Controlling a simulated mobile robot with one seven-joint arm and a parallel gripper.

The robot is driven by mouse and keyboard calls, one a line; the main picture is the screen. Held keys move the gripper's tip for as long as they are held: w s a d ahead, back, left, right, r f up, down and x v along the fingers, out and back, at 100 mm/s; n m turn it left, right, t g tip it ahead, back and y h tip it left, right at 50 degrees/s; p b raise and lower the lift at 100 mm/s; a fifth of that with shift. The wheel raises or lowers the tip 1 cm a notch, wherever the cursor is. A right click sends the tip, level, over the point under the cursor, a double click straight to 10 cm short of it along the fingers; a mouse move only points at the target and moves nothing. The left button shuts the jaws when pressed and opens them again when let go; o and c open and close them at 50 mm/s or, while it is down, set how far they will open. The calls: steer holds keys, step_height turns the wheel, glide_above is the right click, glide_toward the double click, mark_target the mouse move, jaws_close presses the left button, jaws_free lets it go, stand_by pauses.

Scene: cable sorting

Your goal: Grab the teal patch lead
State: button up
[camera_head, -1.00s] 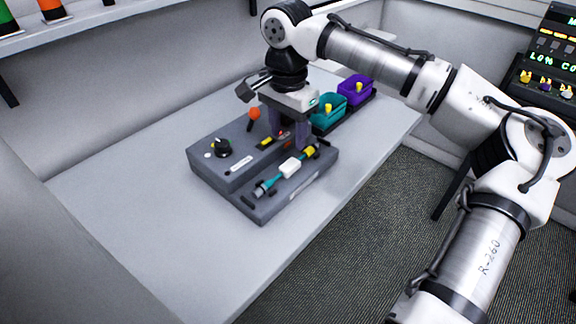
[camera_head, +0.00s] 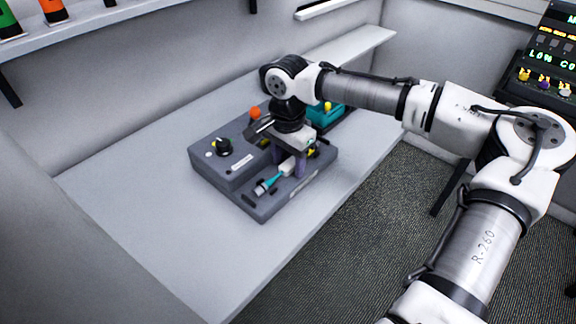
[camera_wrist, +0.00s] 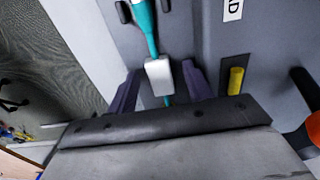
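The teal patch lead (camera_head: 271,183) lies on the lower front ledge of the grey test box (camera_head: 235,185). It also shows in the wrist view (camera_wrist: 146,28), with a white block (camera_wrist: 159,76) around its middle. My gripper (camera_wrist: 161,70) is open, its two purple fingers apart on either side of the white block. Gaps show between the block and both fingers. In the head view my gripper (camera_head: 287,166) is low over the ledge and hides part of the lead. The lead's far end is mostly hidden behind my gripper.
A teal bin (camera_head: 322,119) stands behind the box, partly hidden by my arm. The box carries a black dial (camera_head: 222,147), an orange ball knob (camera_head: 254,113) and a yellow piece in a dark slot (camera_wrist: 236,80). The table's left part is clear.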

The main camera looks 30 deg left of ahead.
steer(key=c, duration=1)
steer(key=shift+c, duration=0.2)
steer(key=shift+r, duration=0.1)
